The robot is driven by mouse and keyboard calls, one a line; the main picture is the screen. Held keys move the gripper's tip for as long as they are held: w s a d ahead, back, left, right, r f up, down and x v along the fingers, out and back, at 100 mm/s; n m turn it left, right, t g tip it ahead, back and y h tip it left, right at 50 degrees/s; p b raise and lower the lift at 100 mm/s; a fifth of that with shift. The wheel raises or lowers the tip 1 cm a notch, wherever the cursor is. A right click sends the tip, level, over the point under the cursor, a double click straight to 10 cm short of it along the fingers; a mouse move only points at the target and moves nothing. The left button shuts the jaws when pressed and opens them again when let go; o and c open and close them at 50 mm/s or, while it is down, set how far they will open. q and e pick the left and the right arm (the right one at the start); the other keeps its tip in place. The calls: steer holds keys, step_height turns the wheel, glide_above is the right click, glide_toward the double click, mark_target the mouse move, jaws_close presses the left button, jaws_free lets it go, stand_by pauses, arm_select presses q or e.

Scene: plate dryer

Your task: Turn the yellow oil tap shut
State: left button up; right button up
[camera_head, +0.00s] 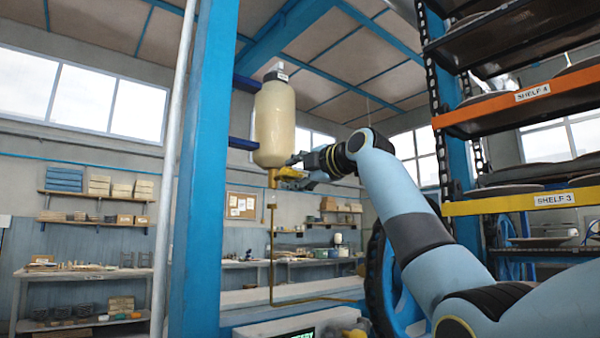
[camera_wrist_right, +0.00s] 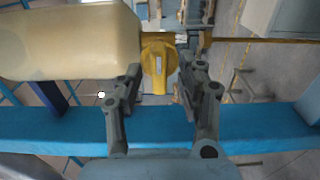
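The yellow oil tap (camera_head: 288,173) sits under a cream oil bottle (camera_head: 274,125) with a dark cap, high on a blue post. In the right wrist view the yellow tap (camera_wrist_right: 158,68) has its flat handle pointing toward my gripper. My right gripper (camera_head: 300,162) is at the tap, coming from the right. In the wrist view its two fingers (camera_wrist_right: 160,72) stand apart, one on each side of the handle. Small gaps seem to show between the fingers and the handle; contact is hard to tell. My left gripper is not in view.
The blue post (camera_head: 205,170) rises left of the bottle. A thin pipe (camera_head: 271,250) runs down from the tap. A rack with an orange shelf (camera_head: 480,118) and a yellow shelf (camera_head: 500,205) stands on the right, close to my right arm. Workbenches line the back wall.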

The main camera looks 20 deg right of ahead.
steer(key=v, duration=1.2)
